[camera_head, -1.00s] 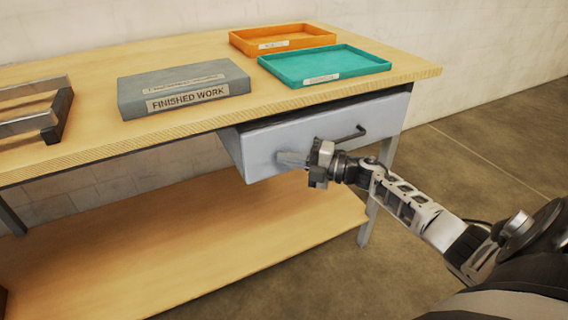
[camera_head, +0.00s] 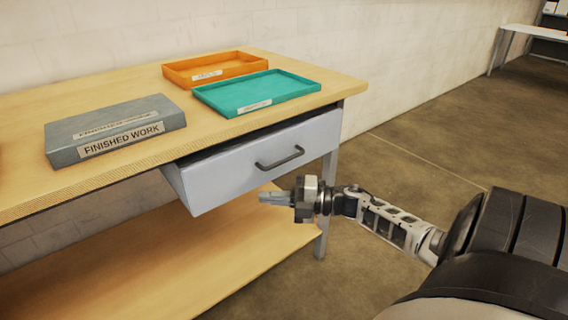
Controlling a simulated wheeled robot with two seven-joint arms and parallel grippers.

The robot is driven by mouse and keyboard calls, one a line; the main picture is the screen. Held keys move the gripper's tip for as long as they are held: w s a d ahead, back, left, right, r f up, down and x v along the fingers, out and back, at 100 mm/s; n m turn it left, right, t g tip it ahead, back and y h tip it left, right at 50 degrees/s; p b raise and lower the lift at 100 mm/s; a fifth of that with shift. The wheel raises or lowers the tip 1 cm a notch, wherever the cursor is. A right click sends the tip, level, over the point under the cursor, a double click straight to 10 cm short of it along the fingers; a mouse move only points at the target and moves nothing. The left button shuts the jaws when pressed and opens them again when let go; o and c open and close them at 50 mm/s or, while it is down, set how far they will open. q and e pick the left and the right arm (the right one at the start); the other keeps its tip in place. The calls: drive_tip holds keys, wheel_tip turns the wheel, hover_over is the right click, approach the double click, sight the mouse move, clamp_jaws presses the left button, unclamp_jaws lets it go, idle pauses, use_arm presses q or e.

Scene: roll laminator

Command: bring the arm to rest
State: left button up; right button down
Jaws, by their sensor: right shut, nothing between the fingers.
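My right gripper (camera_head: 276,198) is shut and empty. It hangs in front of and below the drawer (camera_head: 225,175), and its arm comes in from the lower right. The drawer is grey, has a dark bar handle (camera_head: 280,158) and stands partly pulled out under the table top. The fingers appear apart from the handle. My left gripper is not in view.
The wooden table (camera_head: 215,135) carries a grey FINISHED WORK box (camera_head: 115,112), an orange tray (camera_head: 215,75) and a teal tray (camera_head: 257,100). A lower shelf (camera_head: 215,265) lies under it. Open floor (camera_head: 440,130) stretches right, with a white table (camera_head: 522,30) far back.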

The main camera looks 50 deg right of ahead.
drive_tip(key=shift+v, duration=1.45)
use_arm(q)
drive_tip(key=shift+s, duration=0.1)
